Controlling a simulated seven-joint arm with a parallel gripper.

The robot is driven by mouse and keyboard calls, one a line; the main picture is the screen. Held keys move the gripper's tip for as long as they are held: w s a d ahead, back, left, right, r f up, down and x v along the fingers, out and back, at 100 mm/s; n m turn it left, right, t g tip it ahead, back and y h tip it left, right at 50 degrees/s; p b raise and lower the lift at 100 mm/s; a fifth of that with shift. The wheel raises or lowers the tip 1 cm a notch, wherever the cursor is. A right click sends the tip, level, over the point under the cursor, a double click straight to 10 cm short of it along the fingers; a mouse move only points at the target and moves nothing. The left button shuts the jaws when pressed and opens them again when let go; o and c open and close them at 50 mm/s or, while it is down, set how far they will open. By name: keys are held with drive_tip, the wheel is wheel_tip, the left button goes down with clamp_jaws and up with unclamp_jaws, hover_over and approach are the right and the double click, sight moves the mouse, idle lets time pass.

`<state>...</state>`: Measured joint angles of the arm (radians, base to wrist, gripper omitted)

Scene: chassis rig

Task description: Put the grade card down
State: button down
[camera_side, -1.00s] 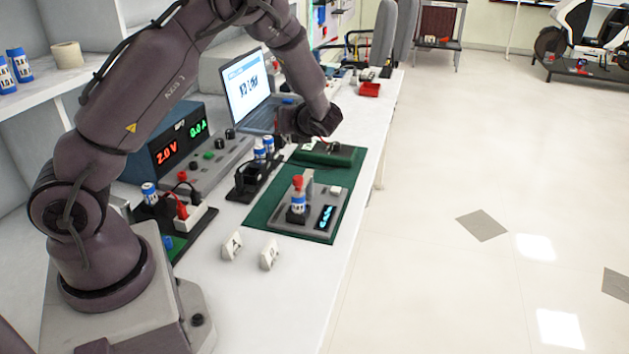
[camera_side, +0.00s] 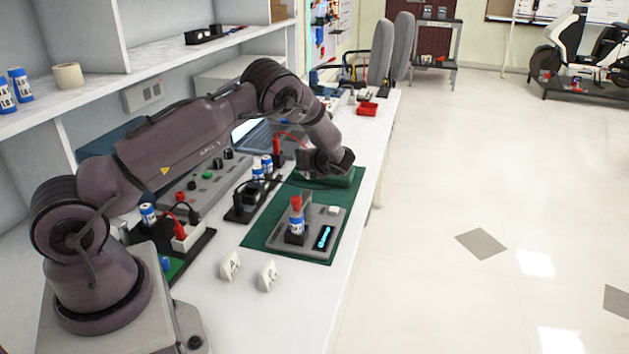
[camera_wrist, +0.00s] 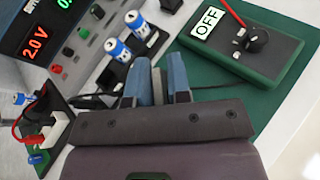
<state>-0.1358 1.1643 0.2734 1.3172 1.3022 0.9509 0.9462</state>
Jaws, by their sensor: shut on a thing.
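My gripper (camera_side: 328,162) is over the far end of the green mat, beside the green box. In the wrist view, its two blue fingers (camera_wrist: 157,80) are shut on a thin pale grey piece (camera_wrist: 158,88), seen edge-on. It appears to be the grade card; no letter on it shows. The held piece is hidden in the side view. Two white tent cards, A (camera_side: 230,265) and another (camera_side: 268,275), stand on the bench at the front, apart from the gripper.
The green box (camera_wrist: 245,40) has an OFF display, a knob and a red lead. A grey tester (camera_side: 322,236) holding a battery sits on the green mat (camera_side: 262,232). A black holder (camera_side: 242,207) with batteries stands left of it. The bench is clear around the tent cards.

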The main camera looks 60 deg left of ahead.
drive_tip(key=w+f, duration=0.1)
drive_tip(key=f, duration=0.1)
drive_tip(key=w+a+f, duration=0.2)
drive_tip(key=f, duration=0.1)
drive_tip(key=shift+w+a+f, duration=0.2)
drive_tip(key=shift+w+f, duration=0.1)
drive_tip(key=shift+w, duration=0.05)
drive_tip(key=shift+w+f, duration=0.15)
drive_tip(key=shift+f, duration=1.5)
drive_tip(key=c, duration=1.1)
unclamp_jaws()
drive_tip(key=shift+f, duration=0.1)
drive_tip(key=shift+o, duration=0.2)
